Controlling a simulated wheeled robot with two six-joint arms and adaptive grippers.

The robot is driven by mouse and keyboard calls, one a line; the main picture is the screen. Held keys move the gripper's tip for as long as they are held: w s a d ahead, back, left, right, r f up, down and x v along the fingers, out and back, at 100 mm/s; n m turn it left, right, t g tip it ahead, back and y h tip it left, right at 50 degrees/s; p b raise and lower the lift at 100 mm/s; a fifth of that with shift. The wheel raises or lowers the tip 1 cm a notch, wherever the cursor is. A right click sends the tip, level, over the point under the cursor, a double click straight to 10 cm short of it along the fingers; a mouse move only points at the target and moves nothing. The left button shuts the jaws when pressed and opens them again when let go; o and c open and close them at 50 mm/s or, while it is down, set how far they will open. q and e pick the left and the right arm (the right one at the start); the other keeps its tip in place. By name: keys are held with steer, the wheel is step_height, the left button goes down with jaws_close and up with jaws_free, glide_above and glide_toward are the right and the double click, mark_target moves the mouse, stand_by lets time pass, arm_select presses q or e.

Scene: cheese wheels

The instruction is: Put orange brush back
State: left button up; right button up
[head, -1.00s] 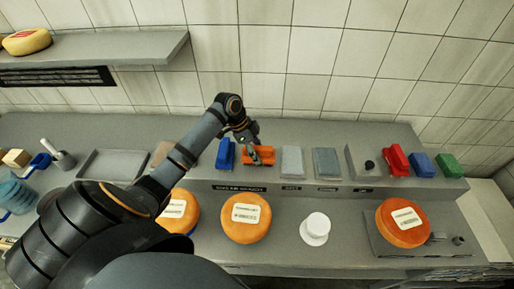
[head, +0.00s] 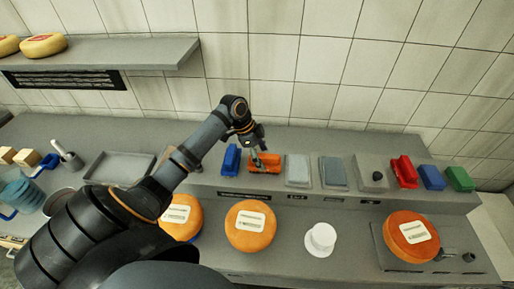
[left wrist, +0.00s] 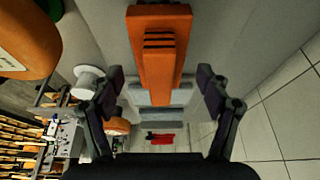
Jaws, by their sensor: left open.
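The orange brush (head: 264,168) lies on the raised grey ledge (head: 215,184), between a blue brush (head: 231,160) and a light grey pad (head: 297,170). My left gripper (head: 258,157) is at the orange brush, coming down from above and behind it, and hides part of it. In the left wrist view, the orange brush (left wrist: 160,50) lies in line with the gap between the open fingers of my left gripper (left wrist: 161,80). The fingers stand apart on either side, with nothing gripped. I cannot tell whether they touch it. My right gripper is not in view.
A dark grey pad (head: 333,174), a black-knobbed block (head: 372,174), and red (head: 404,172), blue (head: 432,178) and green (head: 460,179) brushes stand along the ledge. Cheese wheels (head: 250,240) and a white stand (head: 320,240) are in front. A tiled wall rises behind.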

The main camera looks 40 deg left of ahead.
arm_select(q)
steer(key=b+v, duration=0.2)
steer(key=v, duration=0.7)
steer(key=shift+a+b, duration=0.15)
steer(key=shift+b, duration=0.15)
steer(key=shift+s+r, duration=0.15)
steer(key=shift+r, duration=0.5)
steer(key=shift+f, duration=0.1)
